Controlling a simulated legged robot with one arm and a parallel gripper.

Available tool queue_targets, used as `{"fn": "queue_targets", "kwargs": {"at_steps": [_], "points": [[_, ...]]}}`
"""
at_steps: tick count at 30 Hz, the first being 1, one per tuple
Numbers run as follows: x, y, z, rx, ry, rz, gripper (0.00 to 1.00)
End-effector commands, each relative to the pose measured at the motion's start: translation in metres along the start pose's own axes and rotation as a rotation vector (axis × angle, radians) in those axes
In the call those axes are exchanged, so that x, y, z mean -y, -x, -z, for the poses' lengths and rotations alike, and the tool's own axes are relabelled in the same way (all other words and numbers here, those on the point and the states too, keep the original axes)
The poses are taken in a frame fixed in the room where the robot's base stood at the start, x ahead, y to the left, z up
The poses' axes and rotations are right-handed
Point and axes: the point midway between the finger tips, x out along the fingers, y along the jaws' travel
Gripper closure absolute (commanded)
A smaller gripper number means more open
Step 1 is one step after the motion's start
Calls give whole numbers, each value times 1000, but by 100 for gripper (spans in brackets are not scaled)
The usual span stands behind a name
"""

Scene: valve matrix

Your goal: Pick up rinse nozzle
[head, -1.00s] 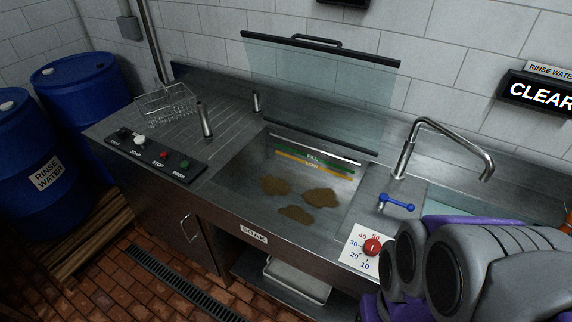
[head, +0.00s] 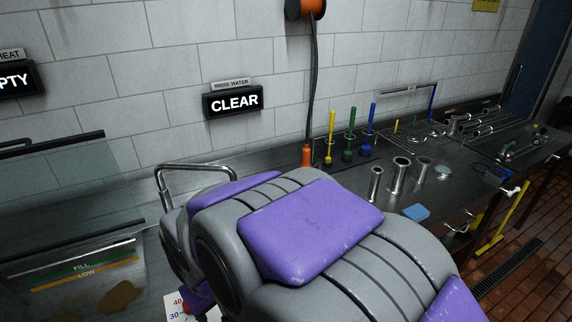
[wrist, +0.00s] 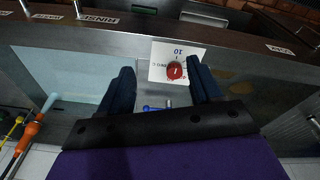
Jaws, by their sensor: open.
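The rinse nozzle (head: 306,155) is orange and hangs upright on a dark hose against the back wall, behind the counter. Its lower end is hidden behind my arm in the head view. An orange handle with a pale blue tip, which looks like the same nozzle (wrist: 28,132), shows at the left edge of the wrist view. My gripper (wrist: 159,65) is open and empty, with its two dark fingers spread apart over the sink front. The nozzle lies well to the left of the fingers in the wrist view. My arm hides the gripper in the head view.
A red dial (wrist: 175,70) and a blue valve handle (wrist: 155,108) show between my fingers. A bent tap (head: 165,185) stands behind my arm. Coloured brushes (head: 348,135), steel cylinders (head: 401,175) and a blue sponge (head: 416,212) are right of the nozzle.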

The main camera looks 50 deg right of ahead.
Motion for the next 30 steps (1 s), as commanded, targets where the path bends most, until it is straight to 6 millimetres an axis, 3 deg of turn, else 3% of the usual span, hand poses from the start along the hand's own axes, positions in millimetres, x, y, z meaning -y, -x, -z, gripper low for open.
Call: {"fn": "queue_targets", "kwargs": {"at_steps": [3, 9, 15, 22, 26, 30], "points": [[-36, -19, 55, -119, -51, -23, 36], [-108, -46, 135, -336, -123, -66, 36], [-192, -70, 190, -554, -194, -118, 36], [-299, -91, 220, -807, -277, -196, 36], [-359, -102, 216, -944, -325, -248, 36], [-420, -109, 199, -1097, -372, -317, 36]]}}
